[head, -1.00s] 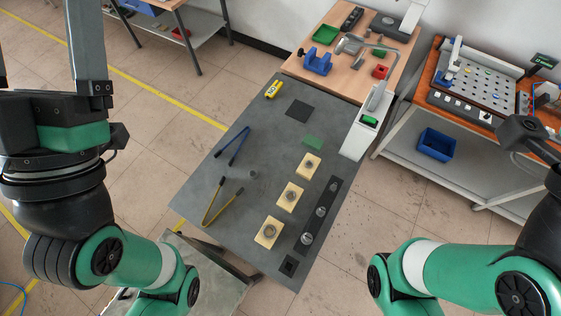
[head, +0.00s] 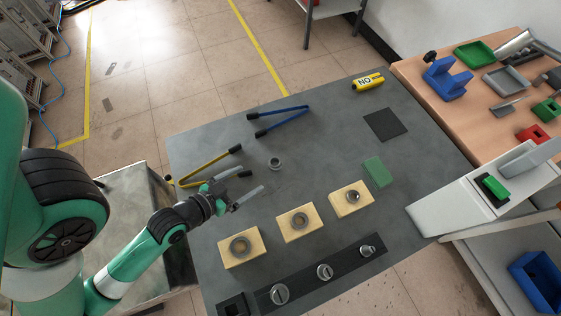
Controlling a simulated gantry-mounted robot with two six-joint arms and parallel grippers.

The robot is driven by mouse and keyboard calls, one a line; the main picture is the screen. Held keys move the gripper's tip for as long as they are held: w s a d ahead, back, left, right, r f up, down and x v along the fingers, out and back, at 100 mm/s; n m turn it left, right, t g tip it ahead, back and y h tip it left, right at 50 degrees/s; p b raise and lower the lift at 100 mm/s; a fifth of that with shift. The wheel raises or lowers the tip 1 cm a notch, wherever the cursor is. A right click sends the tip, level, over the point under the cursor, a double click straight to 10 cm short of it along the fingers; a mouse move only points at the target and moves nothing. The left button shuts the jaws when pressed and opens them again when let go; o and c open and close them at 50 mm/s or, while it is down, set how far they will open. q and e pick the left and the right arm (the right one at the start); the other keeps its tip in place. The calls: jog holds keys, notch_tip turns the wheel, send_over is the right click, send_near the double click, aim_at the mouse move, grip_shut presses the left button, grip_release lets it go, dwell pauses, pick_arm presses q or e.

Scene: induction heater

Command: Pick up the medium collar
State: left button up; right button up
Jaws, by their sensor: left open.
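Three pale yellow blocks stand in a row on the grey table, each with a round metal collar on top. The middle block (head: 303,234) bears the mid-sized one, which I take as the medium collar (head: 299,221). The larger collar (head: 240,245) is on the left block and the smallest (head: 352,196) on the right block. My left gripper (head: 250,181) is open and empty, over the table left of the middle block and apart from it. Its fingers point right. My right gripper is out of view.
A black strip (head: 292,283) with several metal pieces lies in front of the blocks. Yellow-handled tongs (head: 207,164) lie behind my left gripper, blue tongs (head: 279,120) farther back.

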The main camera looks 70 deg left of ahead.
pick_arm(q)
jog(key=b, duration=0.2)
send_near(279, 160)
jog(key=shift+w+a+f, duration=0.35)
jog(key=shift+w+f, duration=0.1)
jog(key=shift+f, duration=0.25)
jog(key=b+x, duration=0.1)
jog(key=x, duration=0.3)
jog(key=shift+a+f, duration=0.1)
jog(key=shift+a, duration=0.05)
jog(key=shift+w+a+f, duration=0.15)
jog(key=shift+w+f, duration=0.05)
jog(key=shift+w, duration=0.25)
jog(key=shift+r, duration=0.1)
grip_shut()
